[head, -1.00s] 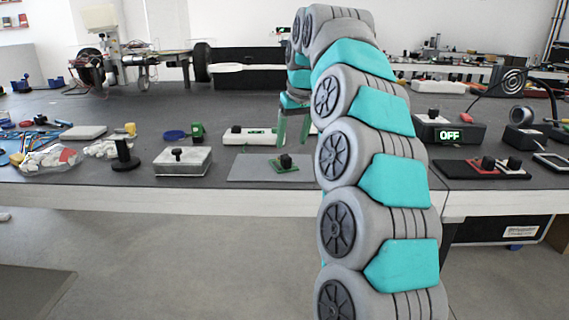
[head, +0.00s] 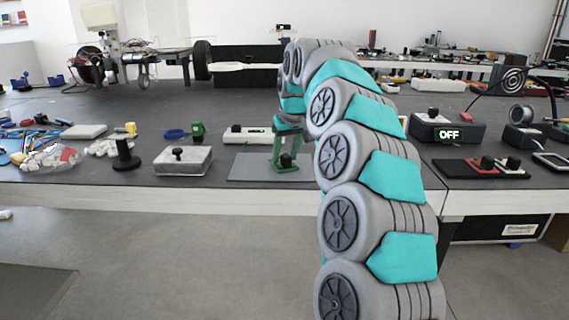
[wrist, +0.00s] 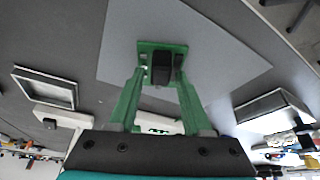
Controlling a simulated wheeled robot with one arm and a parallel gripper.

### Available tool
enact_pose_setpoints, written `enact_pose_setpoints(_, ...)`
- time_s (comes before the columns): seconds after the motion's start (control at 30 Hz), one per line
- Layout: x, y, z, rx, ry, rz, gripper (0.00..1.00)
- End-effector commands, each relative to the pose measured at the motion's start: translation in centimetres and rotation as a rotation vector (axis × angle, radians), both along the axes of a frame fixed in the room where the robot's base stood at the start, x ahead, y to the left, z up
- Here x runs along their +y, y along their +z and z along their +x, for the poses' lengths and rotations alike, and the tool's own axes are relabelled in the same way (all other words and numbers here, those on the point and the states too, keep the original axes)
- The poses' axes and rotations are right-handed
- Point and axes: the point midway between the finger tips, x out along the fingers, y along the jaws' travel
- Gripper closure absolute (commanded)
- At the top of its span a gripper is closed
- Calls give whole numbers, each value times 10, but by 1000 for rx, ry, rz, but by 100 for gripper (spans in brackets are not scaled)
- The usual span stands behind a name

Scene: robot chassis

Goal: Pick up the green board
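The green board (head: 287,169) is a small plate with a black knob (head: 285,160) on it, lying on a grey mat (head: 240,170) near the table's front edge. It also shows in the wrist view (wrist: 150,47), with the black knob (wrist: 162,68) at its middle. My gripper (head: 287,157) is low over the board, its green fingers pointing down. In the wrist view my gripper (wrist: 161,76) is open, with one fingertip on each side of the knob. I cannot tell whether the fingers touch it.
A metal box with a black knob (head: 183,161) and a black peg stand (head: 125,157) are left of the mat. A white device (head: 247,135) lies behind it. A red and black panel (head: 485,167) and an OFF display box (head: 447,131) are to the right.

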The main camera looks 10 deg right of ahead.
Motion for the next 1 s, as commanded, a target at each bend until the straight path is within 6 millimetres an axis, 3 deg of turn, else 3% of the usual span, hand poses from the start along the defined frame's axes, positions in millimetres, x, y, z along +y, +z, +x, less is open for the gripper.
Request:
enact_pose_setpoints(0.07,0,0,0,0,0,0,61)
enact_pose_setpoints(0.4,0,0,0,0,0,0,99)
enact_pose_setpoints(1.0,0,2,0,0,0,0,100)
